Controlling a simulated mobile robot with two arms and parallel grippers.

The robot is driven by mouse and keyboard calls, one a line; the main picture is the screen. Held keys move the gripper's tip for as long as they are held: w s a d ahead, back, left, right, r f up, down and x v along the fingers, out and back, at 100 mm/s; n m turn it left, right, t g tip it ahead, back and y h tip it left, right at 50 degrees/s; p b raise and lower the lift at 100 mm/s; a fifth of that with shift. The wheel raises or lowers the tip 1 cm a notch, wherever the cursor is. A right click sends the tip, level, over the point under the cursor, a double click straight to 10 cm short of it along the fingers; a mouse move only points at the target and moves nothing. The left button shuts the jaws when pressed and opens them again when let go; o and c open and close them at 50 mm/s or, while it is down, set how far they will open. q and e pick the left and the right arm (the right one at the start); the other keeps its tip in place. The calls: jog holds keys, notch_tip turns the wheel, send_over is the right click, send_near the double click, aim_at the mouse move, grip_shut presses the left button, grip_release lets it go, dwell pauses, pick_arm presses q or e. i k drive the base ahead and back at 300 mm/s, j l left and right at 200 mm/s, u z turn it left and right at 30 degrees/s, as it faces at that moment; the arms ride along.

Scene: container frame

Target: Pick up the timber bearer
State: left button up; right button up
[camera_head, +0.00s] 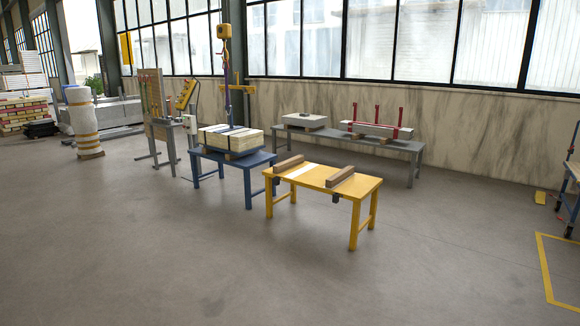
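Two brown timber bearers lie on the yellow table in the middle of the view. One timber bearer (289,164) lies at the left end of the tabletop. The other timber bearer (341,177) lies nearer the right end. The yellow table (312,176) has a pale strip between them. Neither of my grippers is in view.
A blue table (232,161) with a strapped pale stack (230,139) stands left of the yellow table, below a hanging hoist (223,32). A grey bench (385,145) stands behind. A cart (573,185) is cut off at the right edge. The floor in front is clear.

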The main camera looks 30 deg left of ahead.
aim_at(278, 168)
jog(key=z, duration=0.25)
jog(key=i+u, duration=0.15)
jog(key=i, duration=0.75)
jog(key=i+l+u, duration=0.1)
jog(key=i, duration=2.1)
jog(key=i+l, duration=0.15)
jog(key=i, duration=1.15)
jog(key=i+j+u, duration=0.2)
jog(key=i, duration=0.85)
jog(key=i+j+u, duration=0.2)
jog(key=i, duration=0.85)
jog(key=i+l+z, duration=0.15)
jog(key=i, duration=0.85)
jog(key=i+l+z, duration=0.15)
jog(key=i, duration=0.9)
jog(key=i+j+u, duration=0.2)
jog(key=i+u, duration=0.55)
jog(key=u, duration=0.2)
jog(key=i+u, duration=0.45)
jog(key=i+l+u, duration=0.25)
jog(key=u, duration=0.25)
